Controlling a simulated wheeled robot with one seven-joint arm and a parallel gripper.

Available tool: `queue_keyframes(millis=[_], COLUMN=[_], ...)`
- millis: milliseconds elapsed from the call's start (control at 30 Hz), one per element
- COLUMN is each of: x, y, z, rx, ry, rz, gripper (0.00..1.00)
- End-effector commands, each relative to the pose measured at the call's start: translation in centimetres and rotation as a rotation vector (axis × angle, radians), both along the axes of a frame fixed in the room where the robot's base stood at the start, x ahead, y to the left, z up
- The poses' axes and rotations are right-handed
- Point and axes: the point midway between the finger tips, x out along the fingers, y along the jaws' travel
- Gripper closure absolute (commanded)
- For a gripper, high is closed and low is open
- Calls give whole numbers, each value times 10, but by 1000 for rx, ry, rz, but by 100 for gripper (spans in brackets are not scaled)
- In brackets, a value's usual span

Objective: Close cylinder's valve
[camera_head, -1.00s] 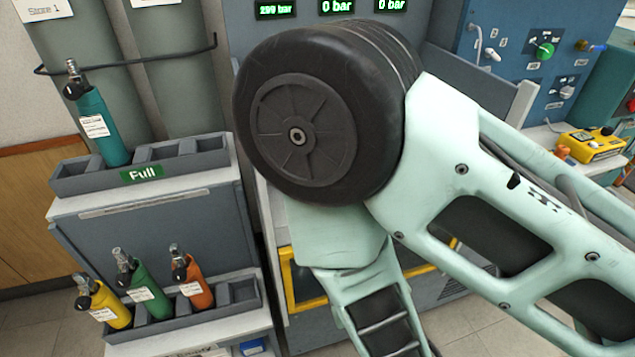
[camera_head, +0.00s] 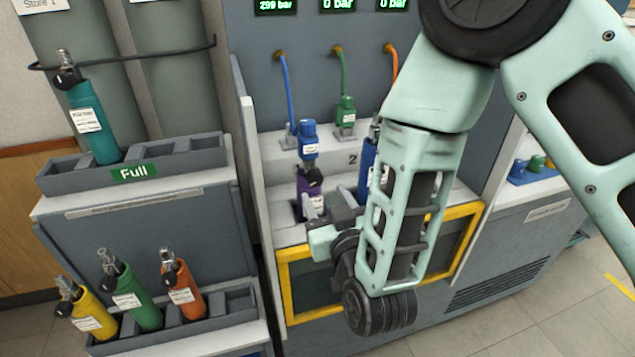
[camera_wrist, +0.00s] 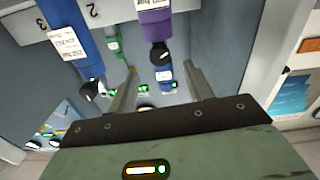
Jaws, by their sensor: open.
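A purple cylinder (camera_head: 309,187) stands in a slot of the testbench shelf. It hangs upside down in the wrist view (camera_wrist: 154,22), its black valve knob (camera_wrist: 159,55) facing my gripper. A blue cylinder (camera_head: 367,162) stands to its right, partly behind my arm; the wrist view shows it (camera_wrist: 66,30) with its black valve knob (camera_wrist: 91,90). My gripper (camera_wrist: 160,68) is open, with the purple cylinder's knob between and apart from its fingers. In the head view my gripper (camera_head: 330,200) is beside the purple cylinder. Which cylinder the task means is not shown.
A blue connector (camera_head: 308,140) on a hose is above the purple cylinder, and a green connector (camera_head: 345,112) is at the back. A yellow-framed panel (camera_head: 292,300) lies below. Left, racks hold a teal cylinder (camera_head: 93,122) and yellow, green and orange cylinders (camera_head: 180,290).

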Motion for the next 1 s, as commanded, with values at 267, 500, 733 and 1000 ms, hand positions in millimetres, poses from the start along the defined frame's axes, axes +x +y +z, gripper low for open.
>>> queue_keyframes(millis=[267,500,733,1000], x=[43,54,54,53], y=[12,16,16,16], z=[0,0,-1,-1], rx=[1,0,0,1], ry=[0,1,1,1], rz=[-1,0,0,0], gripper=[49,49,52,94])
